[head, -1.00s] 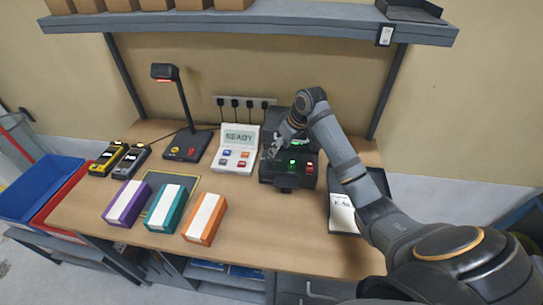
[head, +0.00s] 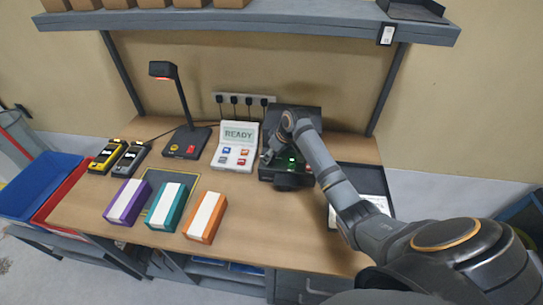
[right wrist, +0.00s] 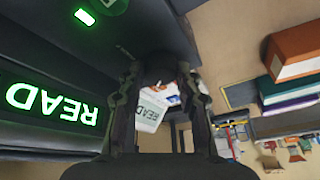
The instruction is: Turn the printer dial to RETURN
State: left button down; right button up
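The black printer (head: 308,115) stands at the back right of the bench, partly covered by my right arm. In the right wrist view its dark front (right wrist: 40,55) fills the left side, with green READY lettering upside down. My right gripper (right wrist: 161,75) is close beside that front, its two fingers apart. A dark rounded piece shows between the fingertips; it may be the dial, but its markings and setting are not readable. I cannot tell whether the fingers press on it. My left gripper is not in view.
A white terminal (head: 239,134) reading READY stands left of the printer. Purple (head: 119,198), teal (head: 161,204) and orange (head: 198,214) boxes lie at the front. A dark tray (head: 375,170) is at right, and a shelf (head: 270,22) hangs above.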

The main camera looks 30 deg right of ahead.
jog(key=c, duration=0.4)
jog(key=shift+r+m+p, duration=0.2)
jog(key=shift+m+p, duration=0.2)
jog(key=shift+p, duration=0.35)
jog(key=m+h+p, duration=0.1)
jog(key=m+p, duration=0.1)
jog(key=m+h+p, duration=0.1)
jog(key=m+p, duration=0.1)
jog(key=p, duration=0.1)
jog(key=shift+a+r+t+p, duration=0.1)
jog(key=shift+a+t+p, duration=0.1)
jog(key=shift+t+p, duration=0.15)
jog(key=shift+m+h+p, duration=0.4)
jog(key=shift+m+p, duration=0.3)
jog(key=shift+m, duration=0.5)
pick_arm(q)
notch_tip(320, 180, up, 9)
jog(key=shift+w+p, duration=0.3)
pick_arm(e)
jog(key=shift+a+f+m, duration=0.1)
jog(key=shift+f+m, duration=0.1)
jog(key=shift+m, duration=0.6)
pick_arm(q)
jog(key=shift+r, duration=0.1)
pick_arm(e)
jog(key=shift+h, duration=0.3)
jog(key=o, duration=1.1)
